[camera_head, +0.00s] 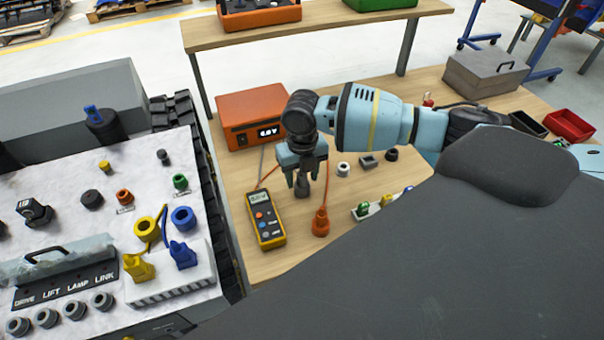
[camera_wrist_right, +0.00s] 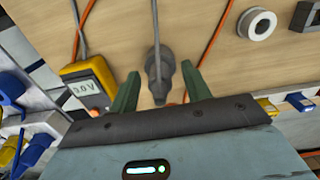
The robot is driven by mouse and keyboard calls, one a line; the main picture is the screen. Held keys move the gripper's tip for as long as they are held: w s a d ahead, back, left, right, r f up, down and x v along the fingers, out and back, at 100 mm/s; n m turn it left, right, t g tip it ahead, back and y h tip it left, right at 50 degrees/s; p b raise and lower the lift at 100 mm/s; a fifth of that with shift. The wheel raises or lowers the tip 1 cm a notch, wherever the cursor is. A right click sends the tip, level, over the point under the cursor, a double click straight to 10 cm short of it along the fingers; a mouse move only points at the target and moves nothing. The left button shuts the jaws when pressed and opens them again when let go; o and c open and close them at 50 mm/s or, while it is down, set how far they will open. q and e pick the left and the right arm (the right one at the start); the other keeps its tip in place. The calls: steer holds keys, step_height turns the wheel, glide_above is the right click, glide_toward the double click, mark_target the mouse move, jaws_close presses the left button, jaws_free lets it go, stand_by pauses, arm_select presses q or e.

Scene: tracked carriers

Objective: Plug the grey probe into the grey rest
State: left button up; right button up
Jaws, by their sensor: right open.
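A grey probe (camera_wrist_right: 158,70) with a grey cable is between the two green fingers of my right gripper (camera_wrist_right: 160,86) in the right wrist view. The fingers are open and stand apart from it on both sides. In the head view my right gripper (camera_head: 302,180) points down over the table, with the dark grey probe (camera_head: 304,187) partly hidden between its fingers. A light grey ring (camera_head: 343,169), which may be the grey rest, is on the table to the right; it also shows in the right wrist view (camera_wrist_right: 257,22). My left gripper is not in view.
A yellow multimeter (camera_head: 265,220) lies left of my gripper, and an orange probe (camera_head: 320,222) is in front. A grey square block (camera_head: 368,162) and a dark ring (camera_head: 392,154) are right of the light ring. An orange box (camera_head: 252,115) stands behind.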

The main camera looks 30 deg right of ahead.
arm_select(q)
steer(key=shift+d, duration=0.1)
arm_select(e)
step_height(320, 180, up, 7)
steer(key=shift+f, duration=0.1)
steer(key=shift+r, duration=0.5)
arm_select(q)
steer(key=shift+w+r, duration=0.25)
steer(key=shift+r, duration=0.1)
